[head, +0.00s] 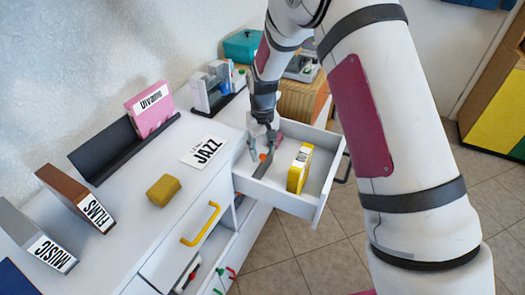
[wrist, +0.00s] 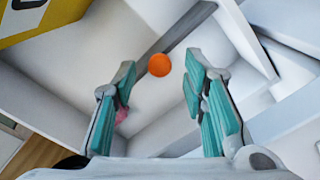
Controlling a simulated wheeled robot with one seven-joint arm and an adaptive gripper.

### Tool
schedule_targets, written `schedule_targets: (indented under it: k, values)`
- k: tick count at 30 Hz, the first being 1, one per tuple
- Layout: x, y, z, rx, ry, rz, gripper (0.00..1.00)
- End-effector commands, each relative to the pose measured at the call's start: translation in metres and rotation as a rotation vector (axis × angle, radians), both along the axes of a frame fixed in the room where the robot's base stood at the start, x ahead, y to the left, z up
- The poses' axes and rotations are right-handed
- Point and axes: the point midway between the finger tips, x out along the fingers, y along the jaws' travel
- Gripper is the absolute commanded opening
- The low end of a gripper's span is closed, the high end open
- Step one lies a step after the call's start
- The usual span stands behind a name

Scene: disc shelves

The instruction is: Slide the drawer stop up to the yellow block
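A yellow block (head: 299,168) with a white label stands upright in the open white drawer (head: 322,184). The block's edge also shows at the top left of the wrist view (wrist: 45,18). The drawer stop looks like a grey strip (wrist: 188,26) across the drawer with an orange knob (wrist: 160,65). The knob (head: 262,156) is small in the head view. A gap separates strip and block. My gripper (head: 259,152) reaches down into the drawer. In the wrist view its teal-padded fingers (wrist: 160,72) are apart, with the knob between their tips. Contact cannot be told.
A mustard sponge-like block (head: 163,190) and a JAZZ card (head: 204,151) lie on the cabinet top. A pink Divanno case (head: 150,108) and the FILMS (head: 78,198) and MUSIC (head: 38,238) holders stand left. A yellow-handled drawer front (head: 200,224) is nearer.

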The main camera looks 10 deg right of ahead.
Motion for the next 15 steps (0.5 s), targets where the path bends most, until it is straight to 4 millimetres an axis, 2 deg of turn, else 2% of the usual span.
schedule_targets:
  k: [11, 15]
  values:
    - [-0.0002, 0.0000, -0.0054, 0.000, 0.000, 0.000, 0.39]
    - [-0.0001, 0.0000, -0.0052, 0.000, 0.000, 0.000, 0.08]
